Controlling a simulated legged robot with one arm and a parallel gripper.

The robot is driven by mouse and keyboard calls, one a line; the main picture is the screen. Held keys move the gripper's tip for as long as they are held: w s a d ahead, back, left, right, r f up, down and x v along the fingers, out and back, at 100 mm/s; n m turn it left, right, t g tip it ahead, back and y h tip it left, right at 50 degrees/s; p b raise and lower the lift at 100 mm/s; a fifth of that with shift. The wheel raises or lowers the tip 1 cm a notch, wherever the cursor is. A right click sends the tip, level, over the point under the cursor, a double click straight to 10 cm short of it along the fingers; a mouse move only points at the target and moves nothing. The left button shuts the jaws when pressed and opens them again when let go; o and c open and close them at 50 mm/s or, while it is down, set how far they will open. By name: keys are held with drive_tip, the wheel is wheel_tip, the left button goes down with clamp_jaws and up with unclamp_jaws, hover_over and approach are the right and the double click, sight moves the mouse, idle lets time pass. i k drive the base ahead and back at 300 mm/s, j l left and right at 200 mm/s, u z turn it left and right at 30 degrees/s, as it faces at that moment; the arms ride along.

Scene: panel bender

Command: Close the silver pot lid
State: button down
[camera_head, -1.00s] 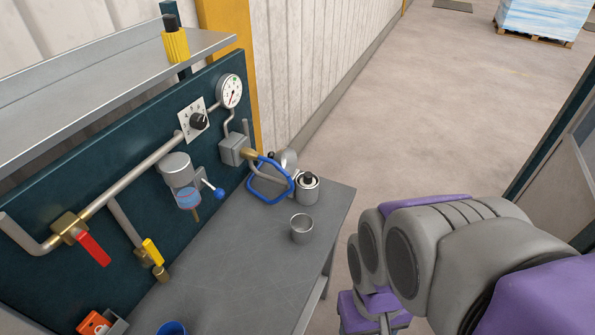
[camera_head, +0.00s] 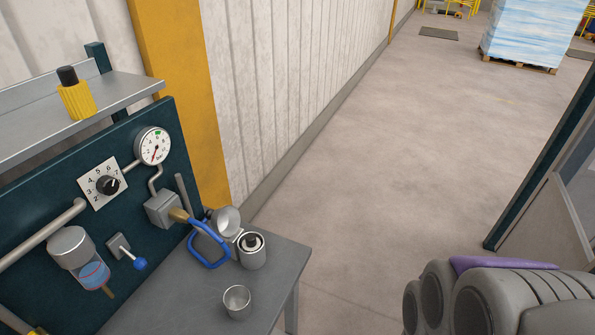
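A small silver pot (camera_head: 252,256) stands near the far right corner of the grey bench. Its round silver lid (camera_head: 229,220) stands raised at the pot's left and back, so the pot is open. A dark object with a light rim shows in the pot's mouth. Parts of my arm show at the lower right, to the right of the bench and apart from the pot. My gripper is not in view.
A blue loop handle (camera_head: 208,243) on a valve sits close to the pot's left. An open silver cup (camera_head: 237,302) stands in front of it. A panel with a gauge (camera_head: 153,146) and dial (camera_head: 102,184) rises behind.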

sight(226, 221)
drive_tip(key=i+l+z, duration=0.1)
drive_tip(key=i+l, duration=0.25)
drive_tip(key=i, duration=0.15)
drive_tip(key=i+l, duration=0.3)
drive_tip(key=i, duration=0.2)
drive_tip(key=i+l+z, duration=0.15)
drive_tip(key=i+l, duration=0.2)
drive_tip(key=i, duration=0.2)
drive_tip(key=i+j+u, duration=0.1)
drive_tip(key=i+u, duration=0.15)
drive_tip(key=u, duration=0.25)
drive_tip(key=i+u, duration=0.25)
drive_tip(key=u, duration=0.2)
drive_tip(key=i+l+u, duration=0.1)
drive_tip(key=u, duration=0.4)
drive_tip(key=i+l+u, duration=0.25)
drive_tip(key=u, duration=0.2)
drive_tip(key=i+u, duration=0.25)
drive_tip(key=u, duration=0.25)
drive_tip(key=i+l+u, duration=0.2)
drive_tip(key=u, duration=0.3)
drive_tip(key=i+l+u, duration=0.25)
drive_tip(key=u, duration=0.25)
drive_tip(key=i+l+u, duration=0.2)
drive_tip(key=l+u, duration=0.15)
drive_tip(key=u, duration=0.15)
